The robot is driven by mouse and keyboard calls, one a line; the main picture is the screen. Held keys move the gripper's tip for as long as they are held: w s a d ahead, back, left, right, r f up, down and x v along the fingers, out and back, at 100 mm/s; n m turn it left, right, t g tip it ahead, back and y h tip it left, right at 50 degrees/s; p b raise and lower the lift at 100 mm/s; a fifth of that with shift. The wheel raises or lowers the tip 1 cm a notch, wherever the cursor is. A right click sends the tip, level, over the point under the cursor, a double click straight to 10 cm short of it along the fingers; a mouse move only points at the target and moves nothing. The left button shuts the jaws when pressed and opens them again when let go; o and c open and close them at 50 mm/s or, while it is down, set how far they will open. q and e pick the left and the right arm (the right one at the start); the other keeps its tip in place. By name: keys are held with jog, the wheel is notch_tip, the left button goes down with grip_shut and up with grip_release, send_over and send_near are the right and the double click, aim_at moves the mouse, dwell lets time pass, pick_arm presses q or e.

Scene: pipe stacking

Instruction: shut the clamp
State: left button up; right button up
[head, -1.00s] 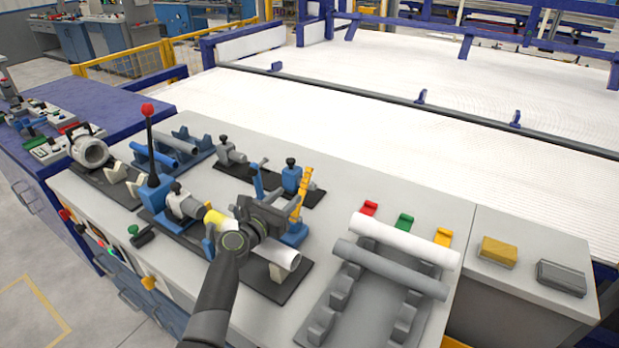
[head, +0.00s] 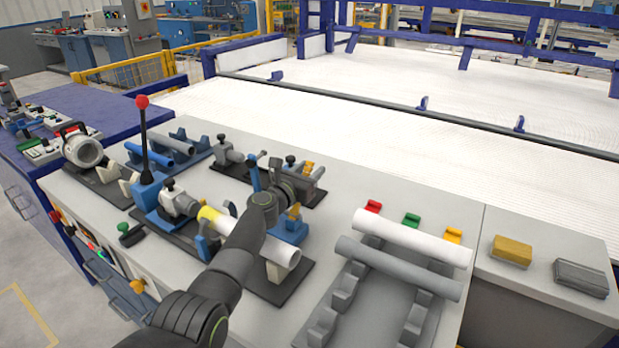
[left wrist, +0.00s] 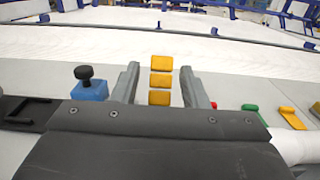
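The clamp has a blue body (head: 290,230) and a yellow segmented lever (head: 294,212), partly hidden by my left arm. A white pipe with a yellow band (head: 283,254) lies at the clamp, its near end sticking out. My left gripper (head: 311,174) is above the clamp, reaching over it. In the left wrist view my left gripper (left wrist: 160,88) is open. The yellow lever (left wrist: 160,80) shows between its two grey fingers, with a gap on each side. I cannot tell how far the lever is tilted. My right gripper is not in view.
A tall lever with a red knob (head: 142,102) stands left of the clamp. A rack at right holds a white pipe (head: 415,237) and a grey pipe (head: 398,268). A blue block with a black knob (left wrist: 89,83) stands left of my fingers.

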pick_arm(q)
jog(key=shift+w, duration=0.1)
jog(key=shift+c, duration=0.3)
grip_shut()
jog(key=shift+s+a+t+b, duration=0.15)
jog(key=shift+s+t+b, duration=0.15)
jog(key=shift+b, duration=0.85)
jog(key=shift+s+a+r+h+b, duration=0.15)
jog(key=shift+s+r+h+b, duration=0.1)
jog(key=shift+r+h+b, duration=0.2)
